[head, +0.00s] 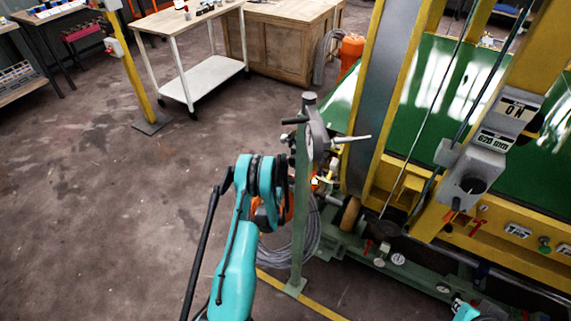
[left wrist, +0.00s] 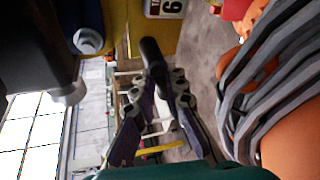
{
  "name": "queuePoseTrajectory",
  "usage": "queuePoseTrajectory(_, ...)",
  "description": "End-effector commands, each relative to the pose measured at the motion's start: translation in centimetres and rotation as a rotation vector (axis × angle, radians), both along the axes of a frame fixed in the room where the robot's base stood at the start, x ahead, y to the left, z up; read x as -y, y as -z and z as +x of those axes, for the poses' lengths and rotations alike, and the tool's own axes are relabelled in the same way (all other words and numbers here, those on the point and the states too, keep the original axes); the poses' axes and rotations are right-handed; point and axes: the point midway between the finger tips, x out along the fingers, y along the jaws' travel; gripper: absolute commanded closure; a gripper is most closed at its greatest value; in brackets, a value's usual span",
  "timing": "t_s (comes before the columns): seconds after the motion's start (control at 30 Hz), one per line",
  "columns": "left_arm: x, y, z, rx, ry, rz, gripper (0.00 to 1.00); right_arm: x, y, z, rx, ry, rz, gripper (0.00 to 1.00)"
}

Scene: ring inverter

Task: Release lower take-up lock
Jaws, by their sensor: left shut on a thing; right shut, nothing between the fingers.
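In the left wrist view, my left gripper (left wrist: 161,82) has its two dark fingers closed on a dark rounded handle (left wrist: 151,52). What the handle belongs to is unclear there. In the head view, my left arm reaches up from the bottom, and its gripper is hidden around the green post (head: 301,210) and the machine's lower left corner. I cannot tell which part is the lower take-up lock.
A grey crank wheel with handles (head: 317,135) tops the post. A grey cable coil (head: 312,240) hangs beside it. The yellow machine frame (head: 520,225) with green panels fills the right. A white trolley (head: 203,80) and wooden cabinet (head: 275,45) stand behind.

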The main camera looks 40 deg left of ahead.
Motion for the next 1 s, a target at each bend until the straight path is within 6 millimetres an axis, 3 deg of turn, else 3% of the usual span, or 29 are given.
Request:
queuePoseTrajectory(0.27,-0.01,0.05,-0.03,-0.002,0.001,0.001,1.0,0.0,0.0,0.0,0.0,0.0,0.0,1.0)
queuePoseTrajectory(0.3,0.0,0.05,-0.04,-0.001,0.001,0.0,0.77,0.0,0.0,0.0,0.0,0.0,0.0,1.0)
queuePoseTrajectory(0.37,-0.01,0.04,-0.03,-0.001,0.001,0.0,0.67,0.0,0.0,0.0,0.0,0.0,0.0,1.0)
queuePoseTrajectory(0.77,-0.04,0.05,-0.02,0.002,-0.001,-0.037,0.67,0.0,0.0,0.0,0.0,0.0,0.0,1.0)
queuePoseTrajectory(1.0,-0.03,0.45,-0.05,0.028,-0.002,-0.318,0.67,0.0,0.0,0.0,0.0,0.0,0.0,1.0)
